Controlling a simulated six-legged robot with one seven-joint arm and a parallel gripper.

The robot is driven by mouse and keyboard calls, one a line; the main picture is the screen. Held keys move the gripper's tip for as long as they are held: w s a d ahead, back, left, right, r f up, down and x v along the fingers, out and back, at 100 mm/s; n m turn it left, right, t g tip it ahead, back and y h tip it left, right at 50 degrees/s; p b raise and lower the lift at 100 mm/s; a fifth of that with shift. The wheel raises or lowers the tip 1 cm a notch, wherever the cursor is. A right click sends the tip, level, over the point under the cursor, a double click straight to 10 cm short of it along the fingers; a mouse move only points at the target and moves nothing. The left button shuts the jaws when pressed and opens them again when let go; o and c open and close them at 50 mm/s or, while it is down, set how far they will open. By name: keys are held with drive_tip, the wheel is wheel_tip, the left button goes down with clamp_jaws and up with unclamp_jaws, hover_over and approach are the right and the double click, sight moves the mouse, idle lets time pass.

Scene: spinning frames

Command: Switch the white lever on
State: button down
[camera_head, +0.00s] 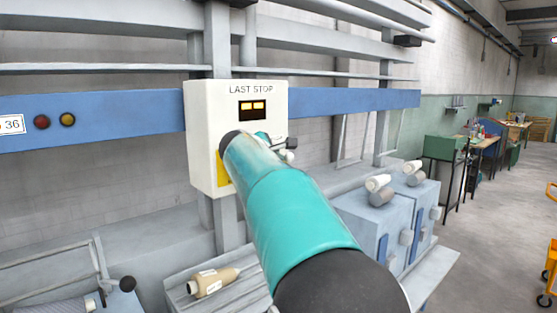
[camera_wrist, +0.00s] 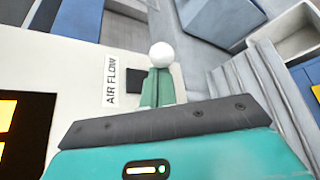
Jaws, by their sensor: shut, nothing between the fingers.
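The white lever shows as a round white knob (camera_wrist: 161,54) in the wrist view, beside a dark slot and the "AIR FLOW" label (camera_wrist: 111,80) on a cream panel. My gripper (camera_wrist: 158,72) has its green fingers shut with nothing between them. Their tips appear right at the knob's lower edge; I cannot tell whether they touch it. In the head view the cream "LAST STOP" box (camera_head: 205,120) hangs on the blue rail, and my teal arm reaches across its front. The arm hides much of the box's lower right, and the lever is not clear there.
Grey cabinets (camera_head: 385,228) with bobbins on top stand right of the box. A beige bobbin (camera_head: 212,282) lies on a grey ledge below. Red and yellow lamps (camera_head: 67,119) sit on the rail at left. The aisle floor at right is open, with an orange cart (camera_head: 552,270) at the edge.

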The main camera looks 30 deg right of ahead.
drive_tip(key=shift+r, duration=0.9)
